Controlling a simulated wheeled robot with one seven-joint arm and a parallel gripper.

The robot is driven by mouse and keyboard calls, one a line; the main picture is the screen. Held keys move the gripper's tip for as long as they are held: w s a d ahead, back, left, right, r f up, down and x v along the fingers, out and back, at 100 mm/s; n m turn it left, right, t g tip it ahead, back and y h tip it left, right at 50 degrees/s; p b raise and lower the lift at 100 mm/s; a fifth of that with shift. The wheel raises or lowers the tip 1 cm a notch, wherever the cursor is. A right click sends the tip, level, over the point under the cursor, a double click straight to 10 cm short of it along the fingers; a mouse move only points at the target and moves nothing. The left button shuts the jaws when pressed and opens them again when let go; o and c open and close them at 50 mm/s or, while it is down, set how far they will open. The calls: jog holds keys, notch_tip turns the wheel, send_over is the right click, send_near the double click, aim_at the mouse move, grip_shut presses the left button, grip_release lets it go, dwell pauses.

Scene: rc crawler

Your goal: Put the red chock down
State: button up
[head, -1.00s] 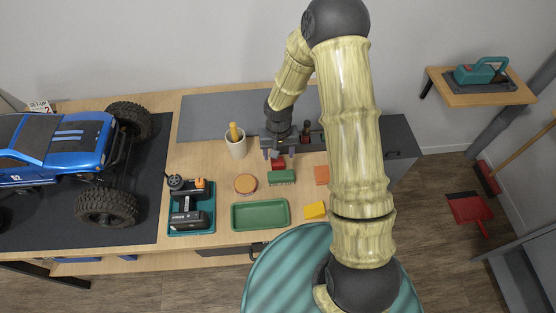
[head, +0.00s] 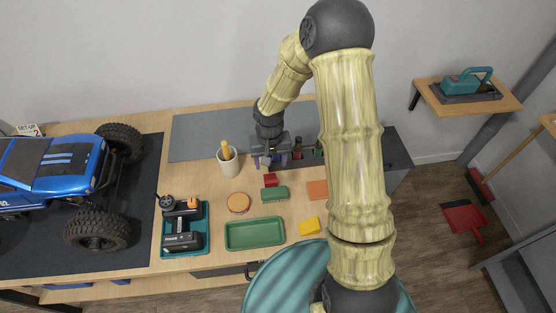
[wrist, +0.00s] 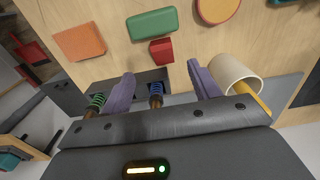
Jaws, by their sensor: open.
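The red chock (head: 270,180) rests on the wooden table just behind a green block (head: 274,194). In the wrist view the red chock (wrist: 161,51) lies beside the green block (wrist: 152,24), with a flat face showing. My gripper (head: 270,163) is behind the chock, above the back of the table. In the wrist view its two purple fingers (wrist: 162,78) are spread wide, with nothing between the tips. The chock lies beyond the fingertips and apart from them.
A beige cup (head: 228,162) with a yellow handle stands left of my gripper. Near the chock are an orange disc (head: 238,203), an orange square (head: 317,190), a yellow block (head: 309,226) and a green tray (head: 254,247). A blue truck (head: 58,165) stands at left.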

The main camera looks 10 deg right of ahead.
jog(key=s+d+r+t, duration=0.1)
jog(key=s+d+r, duration=0.2)
jog(key=s+r, duration=0.4)
jog(key=s+d+r+t, duration=0.1)
jog(key=s+d+r, duration=0.3)
jog(key=s+r, duration=0.3)
jog(key=shift+d+r+t, duration=0.2)
jog(key=shift+r+t, duration=0.1)
jog(key=shift+r, duration=0.35)
